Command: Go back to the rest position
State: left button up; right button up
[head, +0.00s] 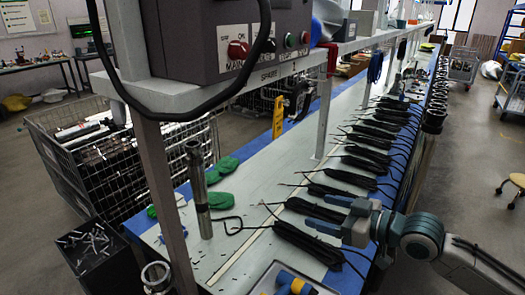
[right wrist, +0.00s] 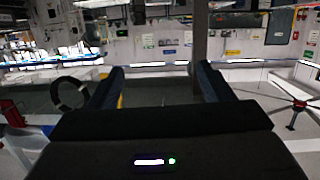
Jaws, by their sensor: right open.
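My right gripper (head: 316,216) reaches in from the right over the long workbench (head: 235,262), above the near black cable bundles. In the right wrist view its two fingers stand wide apart (right wrist: 160,82), with nothing between them. A metal pump tube (head: 200,190) stands upright on the bench, left of the right gripper and apart from it. Several black bundles (head: 300,238) lie in a row along the bench; the gripper hides part of the near ones. My left gripper is not in view.
A grey control box (head: 235,40) hangs on the frame over the bench, with a frame post (head: 160,180) below. A wire cage cart (head: 60,165) and a dark bin (head: 90,262) stand left. Green gloves (head: 222,180) lie on the bench.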

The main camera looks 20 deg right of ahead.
jog(key=s+a+f+m+g+h, duration=0.15)
jog(key=s+f, duration=0.25)
jog(key=f, duration=0.4)
jog(key=s+f+m+g+h, duration=0.1)
jog(key=s+f+h, duration=0.2)
jog(key=f, duration=0.6)
jog(key=s+f+m+g+h, duration=0.25)
jog(key=s+f, duration=0.25)
jog(key=s, duration=0.3)
jog(key=s+f+m+g+h, duration=0.1)
jog(key=s+f+g+h, duration=0.25)
jog(key=s+f, duration=0.35)
jog(key=s+d+f+g+b, duration=0.1)
jog(key=d+f, duration=0.1)
jog(key=f, duration=1.4)
jog(key=s+d+f+g+b, duration=0.1)
jog(key=f, duration=1.4)
jog(key=s+d+f+m+b, duration=0.1)
jog(key=s+f+b, duration=0.1)
jog(key=s+f, duration=1.6)
notch_tip(320, 180, down, 3)
jog(key=shift+s+d+f+g, duration=0.15)
jog(key=shift+s+d+g, duration=0.1)
jog(key=shift+g, duration=0.2)
